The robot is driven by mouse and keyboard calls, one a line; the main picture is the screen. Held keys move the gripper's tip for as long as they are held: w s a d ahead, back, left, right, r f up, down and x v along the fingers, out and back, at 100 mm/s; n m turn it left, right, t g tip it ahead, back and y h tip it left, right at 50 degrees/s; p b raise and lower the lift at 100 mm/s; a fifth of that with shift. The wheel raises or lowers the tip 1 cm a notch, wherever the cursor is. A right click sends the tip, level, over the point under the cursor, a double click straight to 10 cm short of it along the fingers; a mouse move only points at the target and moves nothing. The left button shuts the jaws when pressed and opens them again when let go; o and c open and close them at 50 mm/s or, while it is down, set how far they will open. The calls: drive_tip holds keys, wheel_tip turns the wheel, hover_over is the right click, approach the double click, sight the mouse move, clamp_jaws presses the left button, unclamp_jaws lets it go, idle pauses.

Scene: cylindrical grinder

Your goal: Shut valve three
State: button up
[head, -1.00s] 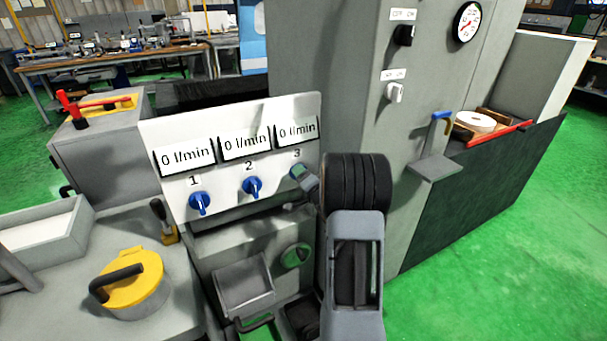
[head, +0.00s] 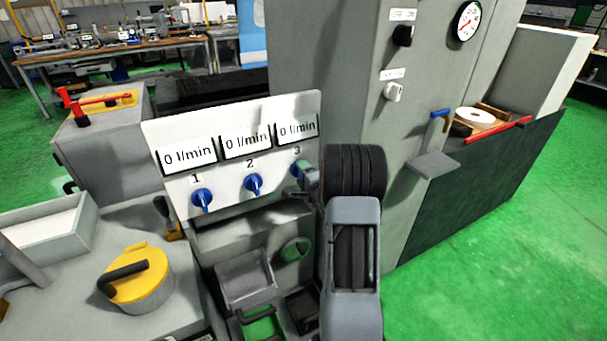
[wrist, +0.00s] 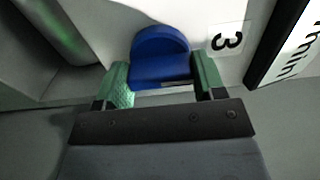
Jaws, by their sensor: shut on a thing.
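Valve three is a blue knob (wrist: 160,62) beside the label "3" on a white panel (head: 225,200). In the head view only a sliver of the knob (head: 296,168) shows, as my gripper covers most of it. My gripper (wrist: 164,84) has its green-padded fingers on either side of the knob, shut on it. The gripper also shows in the head view (head: 303,177), at the panel's right side. The display above valve three (head: 297,131) reads 0 l/min. Blue knobs one (head: 202,199) and two (head: 253,184) have their handles pointing roughly down.
A grey cabinet (head: 330,70) with switches stands right behind my arm. A yellow-lidded pot (head: 140,280) and a grey tray (head: 50,240) are at the lower left. Green floor is open at the right.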

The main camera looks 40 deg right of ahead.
idle(0.3)
drive_tip(key=o, duration=0.9)
drive_tip(key=shift+s, duration=0.1)
drive_tip(key=s, duration=0.4)
drive_tip(key=s+a, duration=0.1)
drive_tip(key=s, duration=0.4)
drive_tip(key=s+a, duration=0.1)
drive_tip(key=s, duration=0.3)
drive_tip(key=shift+s, duration=0.25)
